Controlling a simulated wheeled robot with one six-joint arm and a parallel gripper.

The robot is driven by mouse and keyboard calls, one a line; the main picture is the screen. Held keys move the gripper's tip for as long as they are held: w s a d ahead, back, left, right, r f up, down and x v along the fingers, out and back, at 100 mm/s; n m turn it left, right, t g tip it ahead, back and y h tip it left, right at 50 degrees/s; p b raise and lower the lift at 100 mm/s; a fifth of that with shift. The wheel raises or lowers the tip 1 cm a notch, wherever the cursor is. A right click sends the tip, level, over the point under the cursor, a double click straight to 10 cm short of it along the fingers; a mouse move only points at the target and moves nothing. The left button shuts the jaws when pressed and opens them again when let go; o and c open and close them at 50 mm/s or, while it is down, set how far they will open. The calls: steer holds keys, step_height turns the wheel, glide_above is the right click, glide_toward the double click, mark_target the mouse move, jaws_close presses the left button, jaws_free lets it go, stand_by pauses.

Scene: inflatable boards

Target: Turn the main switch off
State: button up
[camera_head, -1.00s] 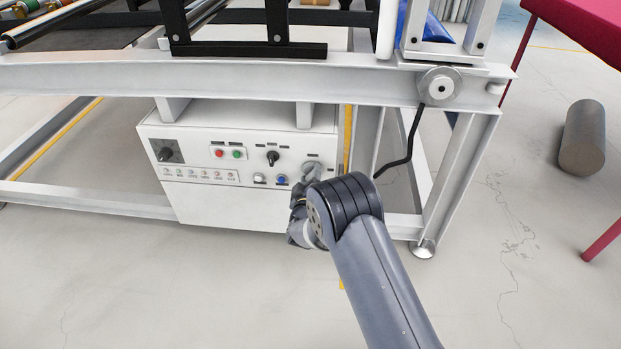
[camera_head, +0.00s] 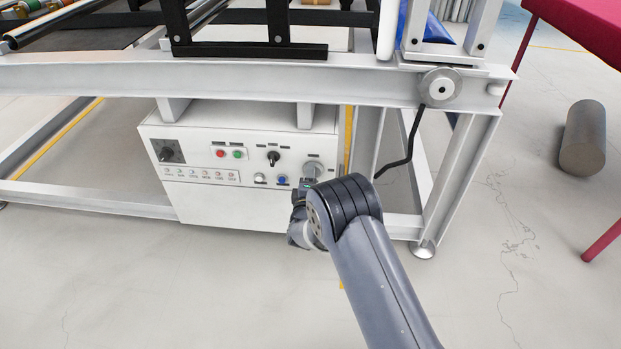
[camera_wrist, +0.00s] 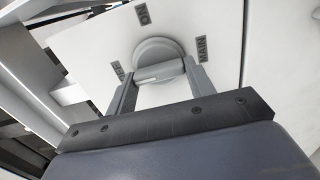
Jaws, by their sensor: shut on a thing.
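The main switch is a round grey knob (camera_wrist: 157,50) with a raised bar handle (camera_wrist: 160,74), on a white panel in the wrist view. Dark labels around it read ON at the top, OFF at the left and MAIN at the right. My gripper (camera_wrist: 161,69) has one finger at each end of the bar and is shut on it. In the head view the knob (camera_head: 313,169) is at the right end of the control box front. My gripper there is just below it, largely hidden by my wrist.
The white control box (camera_head: 205,205) hangs under a grey frame beam (camera_head: 220,80). Beside the switch are a black selector (camera_head: 273,157), a blue button (camera_head: 282,181) and a white button (camera_head: 260,179). A black cable (camera_head: 409,145) and frame leg (camera_head: 458,175) stand right of it.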

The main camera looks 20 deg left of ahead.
stand_by(0.4)
steer(key=o, duration=1)
steer(key=p+v, duration=0.3)
steer(key=v, duration=0.8)
steer(key=shift+w, duration=0.15)
steer(key=b+x, duration=0.3)
steer(key=x, duration=0.7)
steer(key=shift+w+a, duration=0.1)
steer(key=shift+w, duration=0.25)
steer(key=shift+s, duration=0.1)
